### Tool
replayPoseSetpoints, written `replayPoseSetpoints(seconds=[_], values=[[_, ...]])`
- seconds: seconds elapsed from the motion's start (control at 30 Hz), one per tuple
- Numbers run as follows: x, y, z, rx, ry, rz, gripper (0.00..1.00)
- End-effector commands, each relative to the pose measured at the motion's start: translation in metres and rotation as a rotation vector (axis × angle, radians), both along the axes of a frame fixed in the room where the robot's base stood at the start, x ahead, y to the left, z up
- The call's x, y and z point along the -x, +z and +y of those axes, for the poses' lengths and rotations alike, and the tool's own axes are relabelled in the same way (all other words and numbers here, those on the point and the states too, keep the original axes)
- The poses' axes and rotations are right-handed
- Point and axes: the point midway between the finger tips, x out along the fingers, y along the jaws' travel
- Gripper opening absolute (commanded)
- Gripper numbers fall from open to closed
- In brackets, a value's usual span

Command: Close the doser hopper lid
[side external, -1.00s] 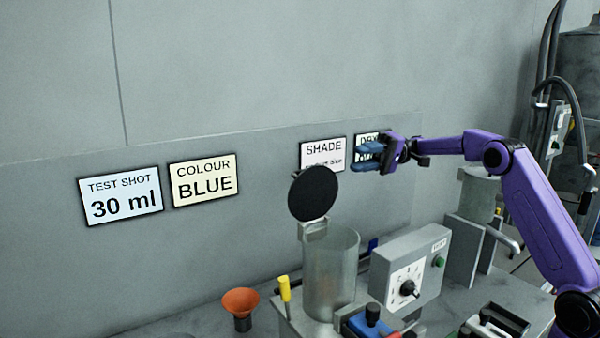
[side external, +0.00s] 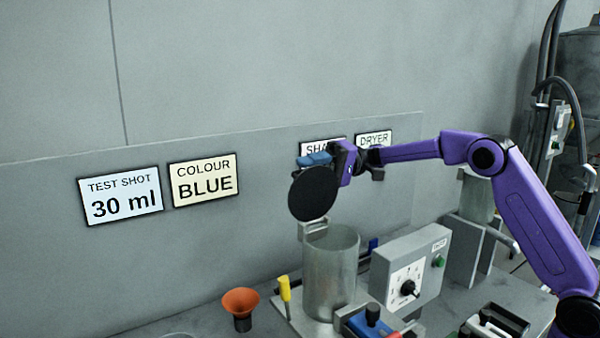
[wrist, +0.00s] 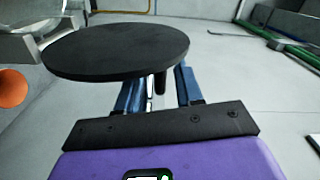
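The doser hopper lid (side external: 313,196) is a round black disc, standing open and tilted up on its hinge at the back left rim of the clear cylindrical hopper (side external: 330,275). My gripper (side external: 314,160) is at the lid's upper edge, its blue fingers partly overlapping the disc's top in the side view. In the wrist view the lid (wrist: 115,50) covers part of the fingers. The blue fingers (wrist: 161,90) stand apart there, with a short dark peg visible between them. Contact with the lid cannot be told.
An orange funnel (side external: 240,302) and a yellow-handled tool (side external: 285,289) are left of the hopper. A grey control box (side external: 410,278) with a dial stands to its right. A wall panel with label cards is close behind.

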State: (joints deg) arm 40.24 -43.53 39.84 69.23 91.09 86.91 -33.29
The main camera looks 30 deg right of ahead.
Motion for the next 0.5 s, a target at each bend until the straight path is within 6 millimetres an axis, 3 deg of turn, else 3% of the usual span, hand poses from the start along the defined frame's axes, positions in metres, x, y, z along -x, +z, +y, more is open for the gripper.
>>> replayPoseSetpoints(seconds=[0.2, 0.5], values=[[0.000, 0.000, 0.018, 0.000, 0.000, 0.000, 0.36], [0.000, 0.000, 0.021, 0.001, 0.000, 0.000, 0.36]])
